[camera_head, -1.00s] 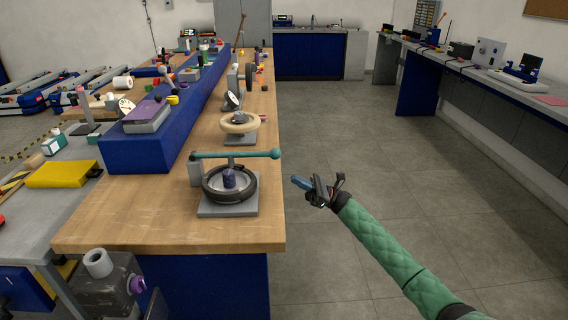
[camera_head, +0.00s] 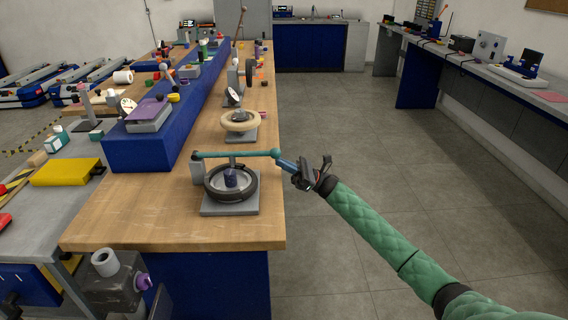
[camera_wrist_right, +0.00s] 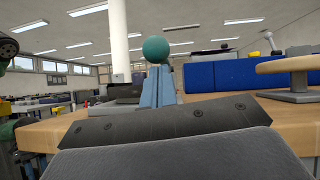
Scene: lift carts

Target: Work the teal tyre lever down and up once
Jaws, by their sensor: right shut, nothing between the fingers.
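The teal tyre lever (camera_head: 235,154) lies roughly level above a black tyre (camera_head: 231,183) on a grey base plate (camera_head: 230,208) at the bench's front. Its left end sits at a grey post; its ball knob (camera_head: 276,153) is at the bench's right edge. My right gripper (camera_head: 283,163) is shut and empty, its blue fingertips right by the knob. In the right wrist view the teal ball (camera_wrist_right: 156,49) shows just above the shut fingertips (camera_wrist_right: 158,85); I cannot tell whether they touch. My left gripper is not in view.
A cream ring on a stand (camera_head: 240,121) is behind the tyre. A long blue riser (camera_head: 140,152) runs along the bench's left side. The wooden bench top (camera_head: 150,215) is bare in front. Open floor (camera_head: 335,130) lies to the right.

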